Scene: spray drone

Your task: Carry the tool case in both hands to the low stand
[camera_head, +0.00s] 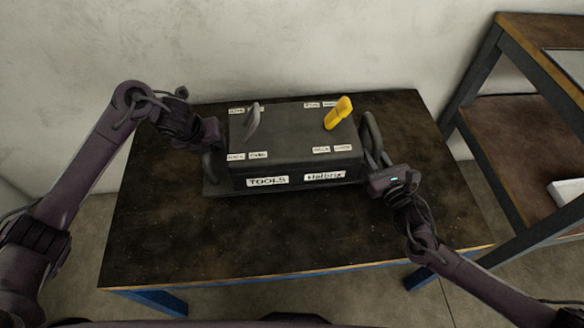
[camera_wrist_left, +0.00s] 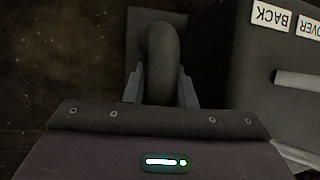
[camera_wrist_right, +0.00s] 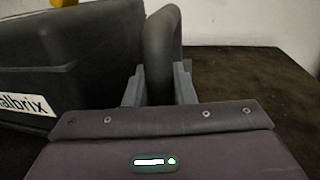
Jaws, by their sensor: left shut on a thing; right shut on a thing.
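The dark grey tool case (camera_head: 290,140), with "TOOLS" and "Halbrix" labels on its front, is at the far middle of the brown table. It looks level; I cannot tell whether it touches the tabletop. My left gripper (camera_wrist_left: 160,92) is shut on the case's left handle (camera_wrist_left: 160,50). My right gripper (camera_wrist_right: 160,88) is shut on its right handle (camera_wrist_right: 161,45), which also shows in the head view (camera_head: 372,135). A yellow lever (camera_head: 338,112) and a grey lever (camera_head: 252,118) stand up from the lid. I cannot tell which furniture is the low stand.
The table (camera_head: 270,235) is bare in front of the case. A pale wall (camera_head: 300,45) rises close behind it. A metal-framed shelf unit (camera_head: 520,140) stands at the right, with a white object (camera_head: 567,191) on it.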

